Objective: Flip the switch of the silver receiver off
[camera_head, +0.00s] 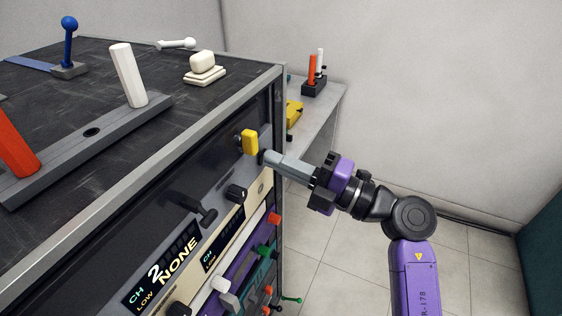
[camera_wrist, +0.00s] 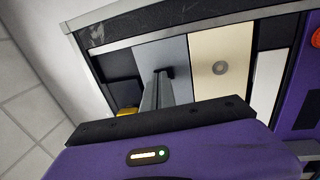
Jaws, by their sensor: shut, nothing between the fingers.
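The silver receiver shows as a grey panel in the wrist view (camera_wrist: 146,58), set in the rack between a black panel and a cream panel. A small black switch (camera_wrist: 168,72) stands out from it. My gripper (camera_wrist: 158,84) is shut and empty, its fingertips right at this switch. I cannot tell whether they touch it. In the head view my gripper (camera_head: 267,157) reaches in from the right to the rack's far front end, just beside a yellow knob (camera_head: 250,141). The fingertips partly hide what is there, and the switch's position is unclear.
The dark rack top (camera_head: 70,85) carries white, red and blue levers. A side shelf (camera_head: 325,95) stands behind. Free floor lies to the right.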

